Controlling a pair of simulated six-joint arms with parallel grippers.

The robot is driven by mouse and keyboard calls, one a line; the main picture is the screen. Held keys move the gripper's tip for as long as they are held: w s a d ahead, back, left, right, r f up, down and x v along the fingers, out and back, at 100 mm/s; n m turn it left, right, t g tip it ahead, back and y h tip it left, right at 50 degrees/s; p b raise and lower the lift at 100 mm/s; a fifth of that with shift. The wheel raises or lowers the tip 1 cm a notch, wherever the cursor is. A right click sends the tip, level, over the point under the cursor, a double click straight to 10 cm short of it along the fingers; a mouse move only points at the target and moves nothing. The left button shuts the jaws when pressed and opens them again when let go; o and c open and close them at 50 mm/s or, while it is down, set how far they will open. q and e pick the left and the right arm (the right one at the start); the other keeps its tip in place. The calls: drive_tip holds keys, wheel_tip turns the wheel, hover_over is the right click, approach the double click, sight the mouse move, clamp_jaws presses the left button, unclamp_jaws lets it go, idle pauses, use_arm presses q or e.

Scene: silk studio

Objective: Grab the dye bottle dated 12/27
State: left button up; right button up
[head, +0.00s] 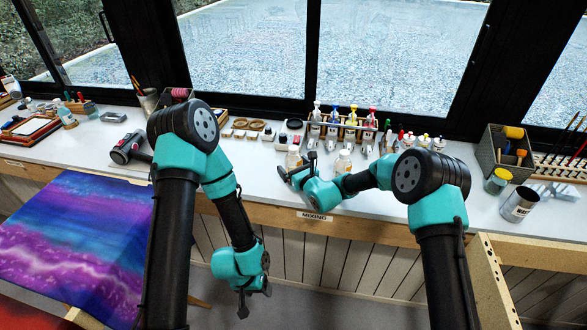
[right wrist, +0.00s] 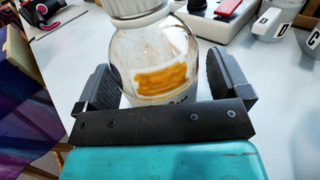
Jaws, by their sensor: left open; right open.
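A clear bottle (right wrist: 150,50) with a white cap and an orange patch on its label stands between the spread fingers of my right gripper (right wrist: 160,85) in the right wrist view. There is a gap on its right side; I cannot tell if the left finger touches it. No date is legible on it. In the head view this bottle (head: 293,157) is at my right gripper (head: 296,168), near the table's front. A second bottle (head: 343,162) stands to its right, behind my right forearm. My left gripper (head: 254,296) hangs open and empty in front of the table.
A rack of pump bottles (head: 345,128) stands behind, with small colored bottles (head: 408,140) to its right. A label reading MIXING (head: 314,216) is on the table edge. A grey caddy (head: 505,150) and a tin (head: 519,204) stand at right. Painted fabric (head: 75,240) lies at left.

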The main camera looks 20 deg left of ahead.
sight(297, 163)
drive_tip(key=c, duration=1.2)
drive_tip(key=shift+o, duration=0.2)
drive_tip(key=shift+r, duration=0.1)
drive_tip(key=shift+r, duration=0.5)
drive_tip(key=shift+s+d+r, duration=0.1)
drive_tip(key=shift+s+r, duration=0.1)
drive_tip(key=shift+r, duration=0.4)
drive_tip(key=shift+s+r, duration=0.15)
drive_tip(key=shift+r, duration=0.45)
drive_tip(key=s+d, duration=0.2)
drive_tip(key=s, duration=0.5)
drive_tip(key=s+d+r, duration=0.1)
drive_tip(key=s+d, duration=0.1)
drive_tip(key=s, duration=0.5)
drive_tip(key=shift+s+d+r, duration=0.15)
drive_tip(key=shift+s+r, duration=0.1)
drive_tip(key=shift+s, duration=0.1)
